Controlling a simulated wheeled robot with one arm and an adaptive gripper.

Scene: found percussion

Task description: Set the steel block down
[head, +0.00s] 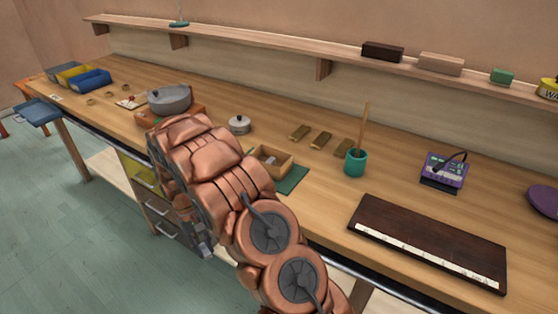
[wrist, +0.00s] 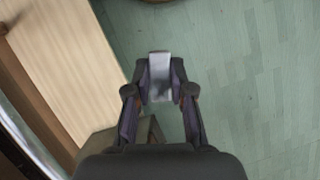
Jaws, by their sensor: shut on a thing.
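The steel block (wrist: 160,66) is a small pale grey piece with a flat face. In the wrist view it sits between the fingertips of my gripper (wrist: 160,86), which is shut on it. The block is held in the air, with green floor behind it. In the head view my copper-coloured arm reaches down over the front of the workbench (head: 325,195) and hides most of the gripper; I cannot make out the block there.
A pale wooden surface (wrist: 65,50) lies left of the gripper in the wrist view. On the bench stand a grey pot (head: 170,99), a wooden box (head: 271,165), a teal cup (head: 355,163) and a dark keyboard (head: 430,240). Green floor (head: 60,200) is open at left.

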